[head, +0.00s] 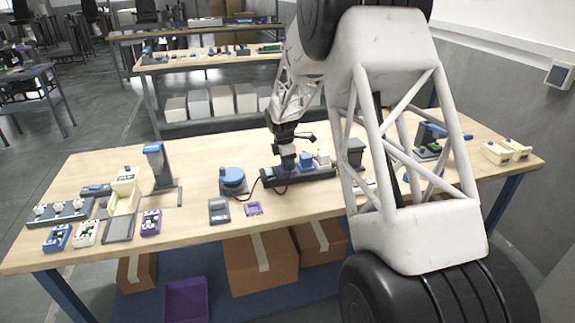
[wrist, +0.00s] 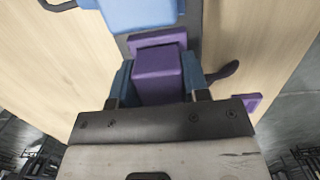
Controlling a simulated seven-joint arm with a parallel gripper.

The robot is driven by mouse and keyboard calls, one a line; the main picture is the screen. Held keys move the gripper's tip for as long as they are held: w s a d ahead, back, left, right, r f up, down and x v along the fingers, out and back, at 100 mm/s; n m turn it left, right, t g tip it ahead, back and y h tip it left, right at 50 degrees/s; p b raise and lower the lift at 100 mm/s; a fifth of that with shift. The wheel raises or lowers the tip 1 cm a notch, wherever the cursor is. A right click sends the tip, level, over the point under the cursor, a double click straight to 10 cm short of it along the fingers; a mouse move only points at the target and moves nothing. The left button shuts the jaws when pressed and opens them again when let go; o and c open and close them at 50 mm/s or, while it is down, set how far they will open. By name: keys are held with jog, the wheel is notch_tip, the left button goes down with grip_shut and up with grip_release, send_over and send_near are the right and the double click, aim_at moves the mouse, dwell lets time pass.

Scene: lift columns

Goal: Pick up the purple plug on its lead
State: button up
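The purple plug (wrist: 158,78) is a block in the middle of the wrist view, in front of a purple plate (wrist: 150,40) on the dark socket strip (head: 315,175). My gripper (wrist: 158,85) has a blue-padded finger close against each side of the plug, with no clear gap. In the head view my gripper (head: 287,162) points down at the strip's left end and mostly hides the plug. A dark lead (head: 253,187) curves down beside the strip's left end. Whether the plug is seated or slightly raised is unclear.
A blue plug (head: 306,160) and a whitish one (head: 322,158) stand on the strip beside my gripper. A purple frame (head: 253,208) lies in front, near a grey box (head: 219,211). A blue round device (head: 232,178) is left. Bare tabletop (head: 300,205) lies in front.

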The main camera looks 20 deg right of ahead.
jog(key=shift+c, duration=0.6)
jog(key=shift+r, duration=0.15)
jog(key=shift+r, duration=1.45)
jog(key=shift+s+r, duration=0.2)
jog(key=shift+s, duration=0.1)
jog(key=s+a+r, duration=0.1)
jog(key=s, duration=1.4)
jog(key=shift+s+a+r, duration=0.15)
jog(key=shift+a+r, duration=0.05)
jog(key=shift+r, duration=2.5)
jog(key=shift+a, duration=0.2)
